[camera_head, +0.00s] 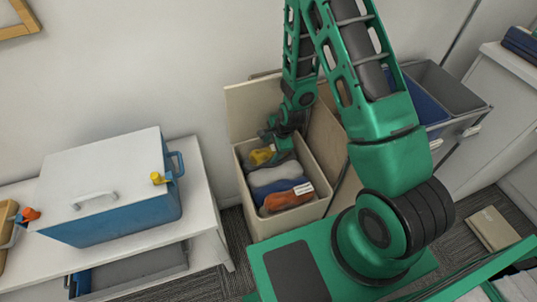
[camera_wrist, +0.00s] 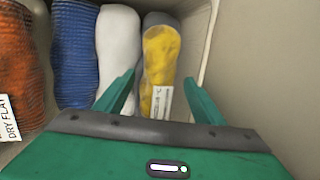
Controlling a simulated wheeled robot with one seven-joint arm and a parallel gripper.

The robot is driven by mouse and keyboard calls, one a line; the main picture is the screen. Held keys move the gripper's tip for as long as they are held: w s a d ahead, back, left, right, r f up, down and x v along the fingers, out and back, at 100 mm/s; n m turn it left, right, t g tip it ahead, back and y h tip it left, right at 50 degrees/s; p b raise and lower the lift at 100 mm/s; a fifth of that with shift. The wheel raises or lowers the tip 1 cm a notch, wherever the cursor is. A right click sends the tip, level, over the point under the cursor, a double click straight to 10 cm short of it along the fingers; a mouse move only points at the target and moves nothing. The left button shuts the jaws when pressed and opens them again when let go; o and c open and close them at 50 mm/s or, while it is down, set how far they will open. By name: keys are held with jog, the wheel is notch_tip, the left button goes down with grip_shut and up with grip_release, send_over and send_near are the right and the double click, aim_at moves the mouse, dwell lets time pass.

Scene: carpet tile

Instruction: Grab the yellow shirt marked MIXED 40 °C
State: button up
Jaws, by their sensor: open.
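The yellow shirt (camera_wrist: 161,58) is a rolled, mottled yellow bundle at the far end of a row of clothes in the bin. A white label (camera_wrist: 161,102) hangs at its near end; its print is too small to read. In the head view the yellow shirt (camera_head: 262,155) shows beside my gripper (camera_head: 281,146), which partly covers it. In the wrist view my gripper (camera_wrist: 158,92) is open, its two green fingers on either side of the yellow shirt's labelled end. I cannot tell whether they touch it.
The open beige bin (camera_head: 242,196) also holds white (camera_wrist: 119,55), blue (camera_wrist: 75,55) and orange (camera_wrist: 20,70) bundles, plus a grey one behind the yellow. The bin wall (camera_wrist: 245,60) is close on the right. A blue-white cooler (camera_head: 110,190) stands on a bench at left.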

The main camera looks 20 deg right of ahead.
jog(key=shift+w+f, duration=0.2)
jog(key=shift+f, duration=0.5)
jog(key=c, duration=0.9)
jog(key=shift+r, duration=0.1)
